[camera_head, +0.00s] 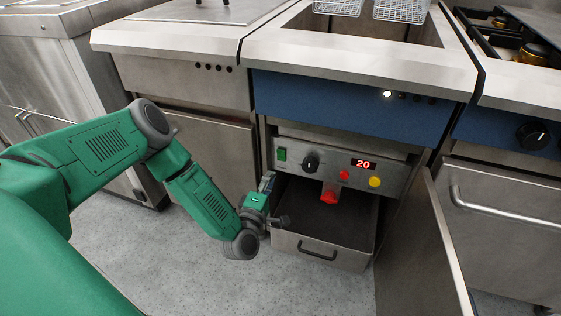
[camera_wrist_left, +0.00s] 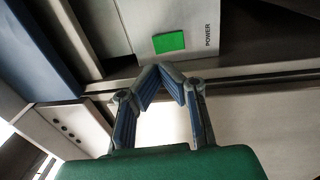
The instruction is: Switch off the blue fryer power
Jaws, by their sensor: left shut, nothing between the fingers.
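The blue-fronted fryer (camera_head: 330,98) stands in the middle of the head view, with its lower door open and a control panel (camera_head: 328,167) showing. The green power switch (camera_head: 281,154) is at the left end of that panel. In the wrist view, the green switch (camera_wrist_left: 170,42) is beside the printed word POWER. My left gripper (camera_head: 268,182) is just below the switch in the head view. In the wrist view, the left fingertips (camera_wrist_left: 160,68) meet, with nothing between them, and appear apart from the switch. My right gripper is not in view.
The panel also has a black knob (camera_head: 311,162), a red display (camera_head: 363,164) reading 20, and a yellow button (camera_head: 375,182). A red valve handle (camera_head: 329,196) hangs above a drawer-like tray (camera_head: 318,252). The open door (camera_head: 425,245) stands at the right.

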